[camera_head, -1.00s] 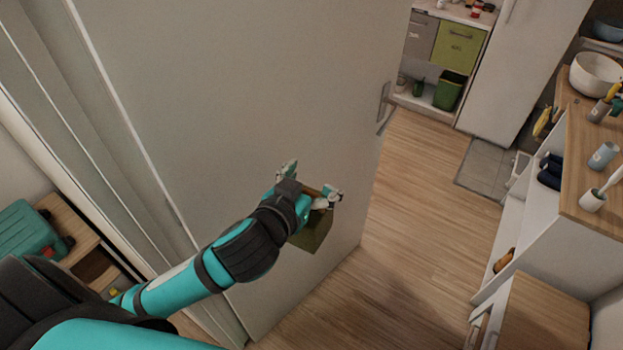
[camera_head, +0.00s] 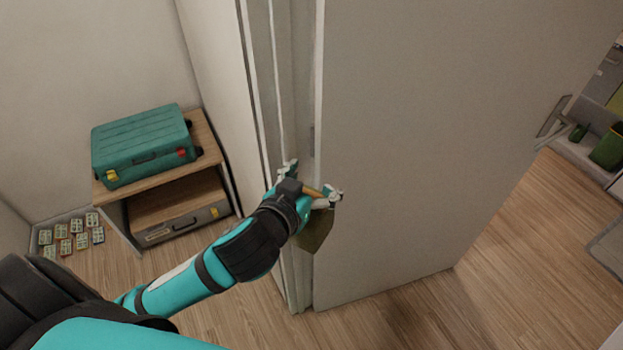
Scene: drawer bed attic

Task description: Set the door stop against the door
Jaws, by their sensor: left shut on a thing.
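The door (camera_head: 430,130) is a large pale panel standing open, with a handle (camera_head: 552,117) near its right edge. My left gripper (camera_head: 313,192) is in front of the door's hinge-side edge. It is shut on an olive-brown block with a wooden handle, which looks like the door stop (camera_head: 317,230). The door stop hangs below the fingers, well above the floor. The gripper hides part of its top. My right gripper is not in view.
A wooden stand (camera_head: 207,140) at the left carries a teal case (camera_head: 144,147), with a drawer (camera_head: 182,222) below. Wooden floor (camera_head: 400,318) is clear in front of the door.

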